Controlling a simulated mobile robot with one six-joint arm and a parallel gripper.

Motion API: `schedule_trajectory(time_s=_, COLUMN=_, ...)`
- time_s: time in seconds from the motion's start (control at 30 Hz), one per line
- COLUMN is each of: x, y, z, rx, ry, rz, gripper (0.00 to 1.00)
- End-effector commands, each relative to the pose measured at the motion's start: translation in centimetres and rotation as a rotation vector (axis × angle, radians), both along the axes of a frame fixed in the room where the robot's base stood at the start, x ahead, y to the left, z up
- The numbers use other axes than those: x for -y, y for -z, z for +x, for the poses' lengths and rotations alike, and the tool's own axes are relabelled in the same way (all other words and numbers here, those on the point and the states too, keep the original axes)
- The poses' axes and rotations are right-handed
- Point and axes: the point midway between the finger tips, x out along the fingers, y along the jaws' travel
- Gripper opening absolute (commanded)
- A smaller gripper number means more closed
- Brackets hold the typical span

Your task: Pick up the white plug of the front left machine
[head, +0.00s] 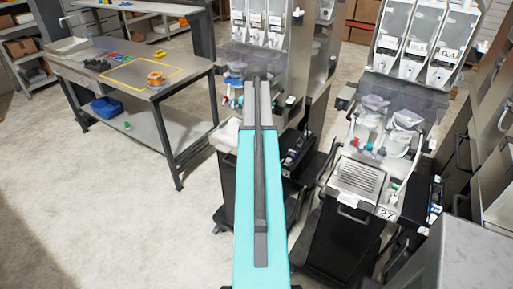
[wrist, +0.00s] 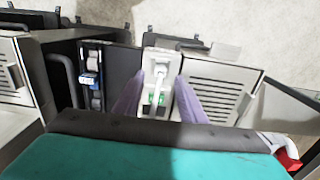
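In the wrist view, a small white plug (wrist: 160,72) with a white stem or cable sits on a narrow pale panel with green parts. My gripper (wrist: 160,78) has two purple fingers, one on each side of the plug. The fingers are apart, with panel visible between them and the plug, so the gripper looks open and empty. How far the fingertips are from the plug in depth is unclear. In the head view, the left machine (head: 300,45) stands partly behind my teal arm, which hides my gripper and the plug.
A second machine (head: 365,180) stands to the right. A metal workbench (head: 185,85) stands at the left, with an orange spool (head: 155,78) on top and a blue bin (head: 106,108) on its lower shelf. Bare floor lies in front. In the wrist view, vented panels flank the plug area.

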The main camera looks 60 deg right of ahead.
Motion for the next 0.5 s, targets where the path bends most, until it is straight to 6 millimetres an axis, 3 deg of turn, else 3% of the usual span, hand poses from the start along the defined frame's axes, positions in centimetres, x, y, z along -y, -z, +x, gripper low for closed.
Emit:
schedule_trajectory(time_s=0.3, x=-0.1, y=3.2, z=0.0, rx=0.0, ry=0.0, rz=0.001, gripper=0.38)
schedule_trajectory(time_s=0.5, x=0.0, y=3.9, z=-0.1, rx=0.0, ry=0.001, rz=0.0, gripper=0.38)
